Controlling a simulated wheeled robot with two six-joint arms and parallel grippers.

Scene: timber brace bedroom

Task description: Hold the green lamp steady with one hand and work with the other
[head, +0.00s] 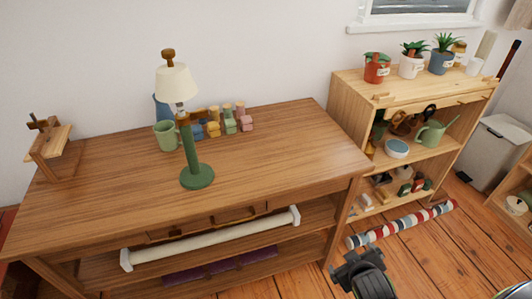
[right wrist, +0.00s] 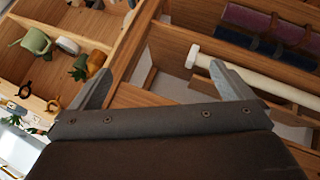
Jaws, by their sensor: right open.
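The green lamp (head: 190,150) stands on the wooden workbench (head: 115,185), with a round green base, a green stem that leans slightly in the picture and a cream shade with a brown knob on top. A brown wooden piece is at the upper stem, below the shade. My right gripper (head: 357,262) is low in front of the bench's right end, apart from the lamp. In the right wrist view its two fingers (right wrist: 160,85) are spread with nothing between them; the lamp is not in that view. My left gripper is not in view.
A green mug (head: 166,135) and several coloured blocks (head: 228,123) sit behind the lamp. A wooden stand (head: 50,145) is at the bench's left end. A shelf (head: 350,86) with potted plants stands right. A white roll (head: 210,238) lies under the benchtop. The bench's front is clear.

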